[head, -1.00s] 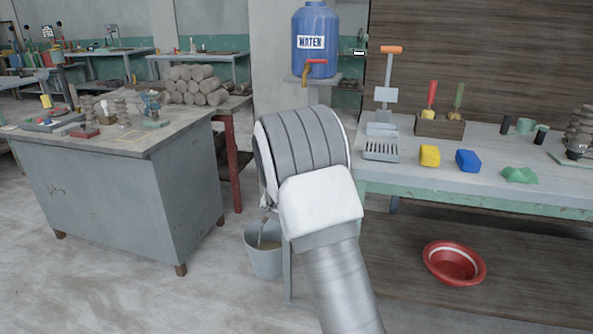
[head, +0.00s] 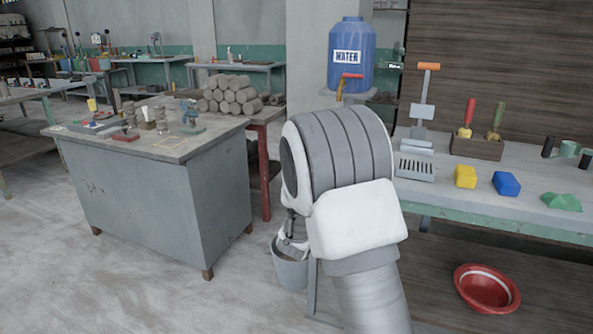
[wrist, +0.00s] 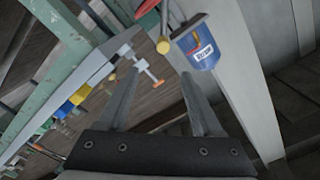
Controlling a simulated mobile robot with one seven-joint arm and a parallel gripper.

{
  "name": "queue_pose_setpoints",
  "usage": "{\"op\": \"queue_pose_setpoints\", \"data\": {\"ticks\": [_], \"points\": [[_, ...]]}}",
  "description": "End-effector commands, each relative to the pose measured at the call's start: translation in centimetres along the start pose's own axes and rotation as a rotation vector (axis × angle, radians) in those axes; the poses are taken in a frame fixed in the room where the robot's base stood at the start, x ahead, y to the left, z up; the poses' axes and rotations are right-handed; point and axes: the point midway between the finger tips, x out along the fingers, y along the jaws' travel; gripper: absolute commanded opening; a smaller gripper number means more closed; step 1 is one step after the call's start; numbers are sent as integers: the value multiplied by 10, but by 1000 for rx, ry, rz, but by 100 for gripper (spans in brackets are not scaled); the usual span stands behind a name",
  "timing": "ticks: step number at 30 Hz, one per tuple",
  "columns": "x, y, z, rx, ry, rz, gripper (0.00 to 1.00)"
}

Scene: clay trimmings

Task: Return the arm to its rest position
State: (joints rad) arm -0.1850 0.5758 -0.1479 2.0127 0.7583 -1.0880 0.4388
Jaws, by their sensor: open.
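My arm rises from the bottom of the head view, its white and grey links in front of the gap between the two benches. My gripper (wrist: 161,72) shows in the wrist view with its two fingers spread apart and nothing between them. In the head view only a small part of my gripper (head: 291,228) shows at the left of the arm, above a grey bucket (head: 291,272) in the picture. The rest of it is hidden behind my own links.
A grey cabinet bench (head: 150,210) stands left. A right bench (head: 460,205) carries a yellow block (head: 465,176), a blue block (head: 506,184) and tools. A blue water barrel (head: 352,60) stands behind my arm. A red basin (head: 487,288) sits low right. Floor is clear front left.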

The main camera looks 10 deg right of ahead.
Motion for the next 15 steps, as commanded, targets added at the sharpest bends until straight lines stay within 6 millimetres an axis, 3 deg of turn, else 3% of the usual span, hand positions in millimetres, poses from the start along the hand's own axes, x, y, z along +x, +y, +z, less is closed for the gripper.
{"op": "queue_pose_setpoints", "data": {"ticks": [8,15], "points": [[-17,-28,-11,-16,-172,-17,67],[-73,-59,-26,-117,-465,-75,67]]}}
